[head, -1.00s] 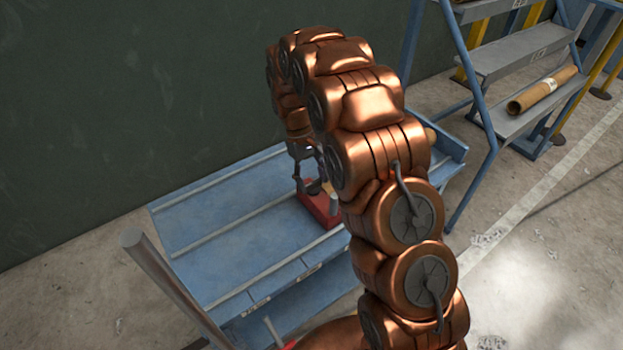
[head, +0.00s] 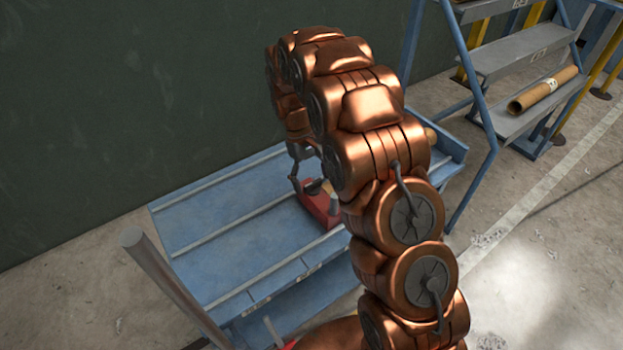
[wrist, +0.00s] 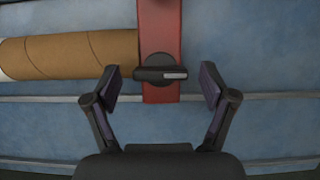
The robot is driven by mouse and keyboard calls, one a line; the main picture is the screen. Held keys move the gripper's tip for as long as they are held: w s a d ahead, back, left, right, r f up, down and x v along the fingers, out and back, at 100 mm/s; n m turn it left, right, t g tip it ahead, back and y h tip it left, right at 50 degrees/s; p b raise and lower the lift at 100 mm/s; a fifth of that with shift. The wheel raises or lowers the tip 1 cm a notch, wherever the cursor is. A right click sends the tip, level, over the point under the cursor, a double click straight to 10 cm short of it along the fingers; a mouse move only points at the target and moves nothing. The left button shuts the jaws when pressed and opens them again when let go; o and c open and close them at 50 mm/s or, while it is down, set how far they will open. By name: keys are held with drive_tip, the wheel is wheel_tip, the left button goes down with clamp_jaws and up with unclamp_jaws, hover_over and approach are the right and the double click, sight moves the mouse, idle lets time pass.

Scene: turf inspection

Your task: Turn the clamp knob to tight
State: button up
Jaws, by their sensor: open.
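In the wrist view a black clamp knob (wrist: 160,73) with a flat bar-shaped handle and a light stripe sits on a red clamp bar (wrist: 161,25). The handle lies crosswise to the red bar. My gripper (wrist: 161,82) is open, with one finger on each side of the knob and a gap on both sides. In the head view the red clamp (head: 320,204) rests on the blue cart top, partly hidden by my arm. My gripper (head: 300,176) hangs over it there, also partly hidden; the knob cannot be made out in that view.
A brown cardboard tube (wrist: 70,55) lies left of the red bar, close to my left finger. The blue cart (head: 215,225) has raised metal strips and is bare on its left. A blue-framed stepped rack (head: 520,50) with another tube (head: 543,90) stands right.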

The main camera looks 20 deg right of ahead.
drive_tip(key=shift+w+r, duration=0.1)
drive_tip(key=v, duration=1.1)
drive_tip(key=shift+r, duration=0.3)
drive_tip(key=shift+w+a, duration=0.1)
drive_tip(key=shift+w, duration=0.05)
idle(0.3)
drive_tip(key=s+d+r+m, duration=0.1)
drive_tip(key=s+r, duration=0.4)
drive_tip(key=s, duration=0.4)
drive_tip(key=s+f+m+t+y, duration=0.1)
drive_tip(key=s+f+m+t, duration=0.15)
drive_tip(key=s, duration=2.85)
wheel_tip(320, 180, up, 14)
drive_tip(key=p, duration=1.3)
drive_tip(key=shift+w+d, duration=0.2)
drive_tip(key=shift+w, duration=0.2)
